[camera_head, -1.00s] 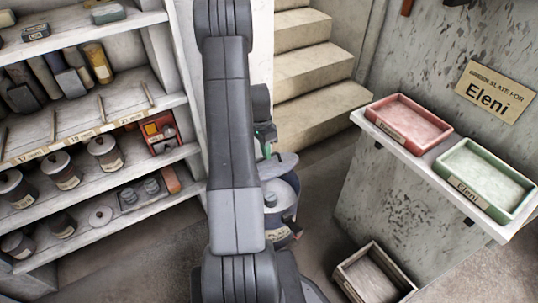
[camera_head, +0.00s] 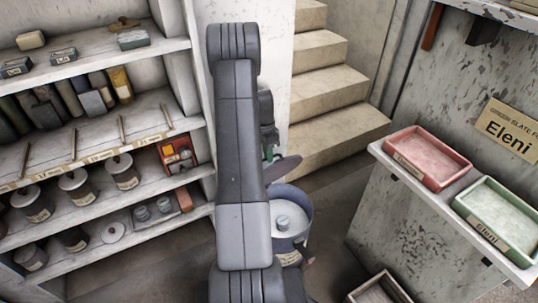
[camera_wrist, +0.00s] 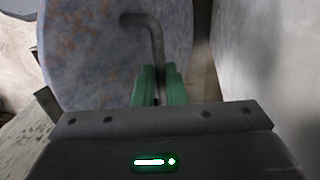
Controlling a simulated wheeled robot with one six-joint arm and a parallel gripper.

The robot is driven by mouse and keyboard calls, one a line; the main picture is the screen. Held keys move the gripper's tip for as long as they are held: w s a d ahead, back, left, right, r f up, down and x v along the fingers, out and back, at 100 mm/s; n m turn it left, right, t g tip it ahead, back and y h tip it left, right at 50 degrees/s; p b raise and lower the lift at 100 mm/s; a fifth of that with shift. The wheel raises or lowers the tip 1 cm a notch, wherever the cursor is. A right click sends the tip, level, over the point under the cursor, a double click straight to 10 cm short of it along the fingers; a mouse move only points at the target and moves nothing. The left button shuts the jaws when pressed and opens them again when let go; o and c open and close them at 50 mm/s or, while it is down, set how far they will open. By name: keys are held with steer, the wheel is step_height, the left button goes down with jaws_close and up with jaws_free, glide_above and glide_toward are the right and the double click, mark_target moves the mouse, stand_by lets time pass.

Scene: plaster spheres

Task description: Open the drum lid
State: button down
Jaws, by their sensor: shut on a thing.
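The blue-grey drum (camera_head: 294,248) stands on the floor just right of my arm, which hides its left side. Its mouth is uncovered in part, and a pale round thing with a knob (camera_head: 290,222) shows inside. The lid (camera_head: 282,169) is tilted up at the drum's back edge; my arm covers part of it. In the wrist view the lid (camera_wrist: 90,65) is a large mottled blue and brown disc with a bent grey handle (camera_wrist: 157,45). My gripper (camera_wrist: 158,85) has green fingers, closed on the lower part of this handle.
Shelves with jars and boxes (camera_head: 90,150) stand at the left. Stone steps (camera_head: 330,95) rise behind the drum. A counter with a red tray (camera_head: 395,160) and a green tray (camera_head: 524,258) is at the right. A wooden crate (camera_head: 362,292) lies on the floor in front.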

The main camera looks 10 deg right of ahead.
steer(key=shift+s+a+f, duration=0.1)
steer(key=shift+a+f, duration=0.05)
steer(key=shift+f, duration=0.15)
steer(key=c, duration=1.5)
jaws_free()
steer(key=shift+r, duration=0.2)
step_height(320, 180, up, 10)
steer(key=shift+f+p, duration=0.1)
steer(key=shift+p, duration=0.9)
